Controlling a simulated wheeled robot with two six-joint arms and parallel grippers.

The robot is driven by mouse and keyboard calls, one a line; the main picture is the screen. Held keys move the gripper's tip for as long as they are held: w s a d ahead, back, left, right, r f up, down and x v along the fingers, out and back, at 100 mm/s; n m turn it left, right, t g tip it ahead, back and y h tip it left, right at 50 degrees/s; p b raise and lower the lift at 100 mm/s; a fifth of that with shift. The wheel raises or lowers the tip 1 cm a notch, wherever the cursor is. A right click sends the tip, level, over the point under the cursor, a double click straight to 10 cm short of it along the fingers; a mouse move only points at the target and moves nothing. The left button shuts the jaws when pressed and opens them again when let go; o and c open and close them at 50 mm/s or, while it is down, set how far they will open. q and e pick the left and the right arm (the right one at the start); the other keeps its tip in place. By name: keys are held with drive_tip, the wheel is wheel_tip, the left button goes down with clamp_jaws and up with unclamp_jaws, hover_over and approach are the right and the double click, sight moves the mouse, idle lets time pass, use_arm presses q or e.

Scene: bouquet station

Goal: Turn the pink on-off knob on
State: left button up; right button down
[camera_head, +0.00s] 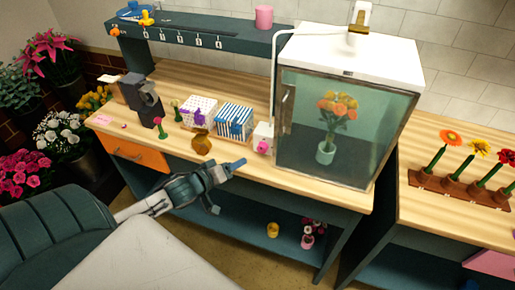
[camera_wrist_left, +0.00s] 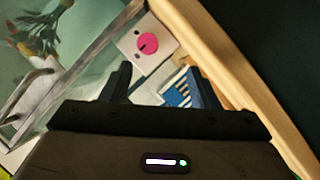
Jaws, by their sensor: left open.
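The pink knob (camera_head: 263,146) is round and sits on a small white box (camera_head: 264,131) beside the glass case, near the table's front edge. In the left wrist view the pink knob (camera_wrist_left: 147,43) shows a dark line across its face, and the white box (camera_wrist_left: 128,45) has small dark marks. My left gripper (camera_head: 228,186) is open and empty, in front of the table edge, apart from the knob and to its lower left. In the left wrist view the knob lies just beyond my open fingers (camera_wrist_left: 158,74). My right gripper is not in view.
The glass case (camera_head: 348,128) holding a potted bouquet stands right of the knob. A rack of flowers (camera_head: 460,186) is on the right table. The space before the knob looks clear.

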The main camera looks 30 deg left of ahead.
sight(260, 149)
use_arm(q)
drive_tip(key=shift+h, duration=0.3)
drive_tip(key=b+x, duration=0.1)
drive_tip(key=x, duration=0.2)
drive_tip(key=r+x, duration=0.1)
drive_tip(key=x, duration=0.3)
drive_tip(key=r+b+x, duration=0.1)
drive_tip(key=x, duration=0.2)
drive_tip(key=shift+w+d+f+b, duration=0.2)
drive_tip(key=shift+w+b, duration=0.1)
drive_tip(key=shift+w, duration=0.3)
drive_tip(key=shift+r, duration=0.1)
drive_tip(key=c, duration=1)
